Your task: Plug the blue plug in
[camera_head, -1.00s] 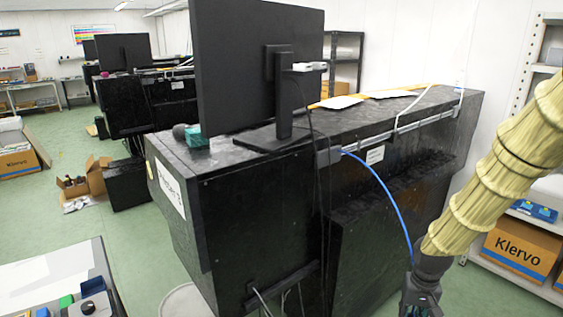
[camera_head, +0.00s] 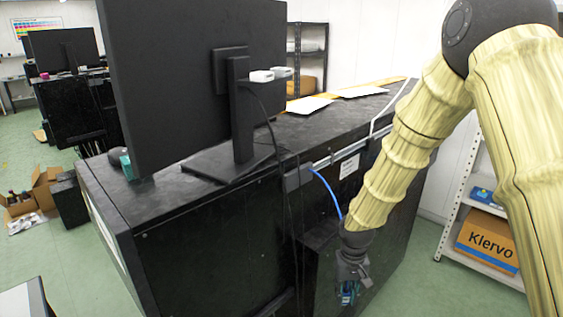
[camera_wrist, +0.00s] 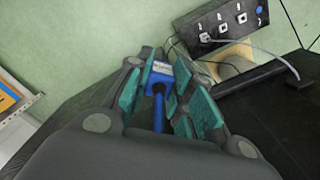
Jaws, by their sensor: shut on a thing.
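In the wrist view my gripper (camera_wrist: 165,98) has teal pads closed on the blue plug (camera_wrist: 159,74), with its blue cable running back between the fingers. The plug's front faces away from me. A black socket strip (camera_wrist: 222,24) with several outlets is at the upper right, apart from the plug. In the head view my gripper (camera_head: 348,292) is low in front of the black desk's side; the plug is hard to make out there. The blue cable (camera_head: 328,190) drops from the grey box (camera_head: 298,177) on the desk edge toward my gripper and passes behind my arm.
The black desk (camera_head: 210,240) carries a monitor (camera_head: 195,70) and papers (camera_head: 310,104). A shelf with a Klervo box (camera_head: 487,243) stands at the right. In the wrist view a grey lead (camera_wrist: 275,57) sits by the strip, near a beige cylinder (camera_wrist: 232,60).

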